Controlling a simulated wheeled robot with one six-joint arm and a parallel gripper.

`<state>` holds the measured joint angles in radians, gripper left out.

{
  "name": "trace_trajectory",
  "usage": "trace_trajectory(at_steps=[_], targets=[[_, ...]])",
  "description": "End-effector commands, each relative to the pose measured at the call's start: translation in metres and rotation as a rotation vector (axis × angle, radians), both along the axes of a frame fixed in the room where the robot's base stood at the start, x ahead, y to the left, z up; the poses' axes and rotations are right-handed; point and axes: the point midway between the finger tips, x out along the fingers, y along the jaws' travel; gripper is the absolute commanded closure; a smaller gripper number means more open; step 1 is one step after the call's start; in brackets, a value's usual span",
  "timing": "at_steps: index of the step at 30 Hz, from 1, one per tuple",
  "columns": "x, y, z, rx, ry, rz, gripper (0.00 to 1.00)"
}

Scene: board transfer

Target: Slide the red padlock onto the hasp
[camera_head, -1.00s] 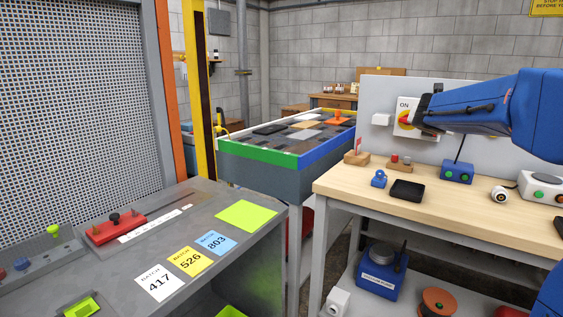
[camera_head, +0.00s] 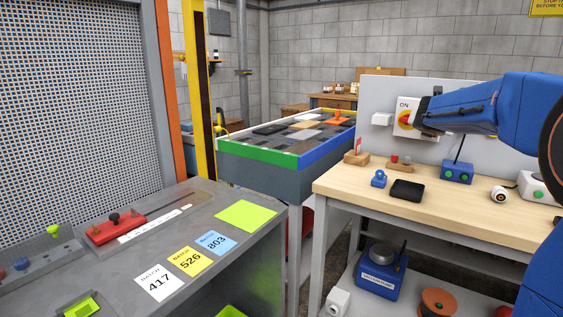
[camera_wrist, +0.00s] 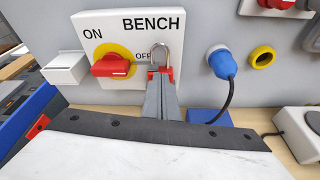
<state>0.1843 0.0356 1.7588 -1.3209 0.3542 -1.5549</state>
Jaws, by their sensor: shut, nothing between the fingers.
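The switch panel (camera_wrist: 128,22) with ON, OFF and BENCH lettering fills the upper left of the wrist view. Its red handle (camera_wrist: 110,66) sits on a yellow disc. Right of the handle, by OFF, the silver shackle of the red padlock (camera_wrist: 170,72) stands upright against the panel. Only slivers of red body show on both sides of my fingertips; the rest is hidden behind them. The hasp itself is hidden, so I cannot tell how the shackle sits in it. My gripper (camera_wrist: 161,80) is shut and empty, right in front of the padlock. In the head view my gripper (camera_head: 419,121) is at the panel.
A blue plug (camera_wrist: 222,64) with a dark cable and a yellow ring (camera_wrist: 262,57) are right of the panel. A white box (camera_wrist: 66,67) is to its left. On the wooden bench (camera_head: 440,215) stand a black tray (camera_head: 407,190) and a blue button box (camera_head: 457,172).

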Motion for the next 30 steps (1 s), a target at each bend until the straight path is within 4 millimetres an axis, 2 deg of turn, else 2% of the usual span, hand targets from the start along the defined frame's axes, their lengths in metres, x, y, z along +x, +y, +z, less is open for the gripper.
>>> trace_trajectory(at_steps=[7, 23, 30], targets=[[-0.002, 0.002, 0.0, 0.0, 0.0, 0.0, 1.0], [-0.028, 0.018, 0.001, 0.001, 0.0, 0.0, 1.0], [-0.053, 0.034, 0.011, 0.0, -0.001, 0.002, 1.0]])
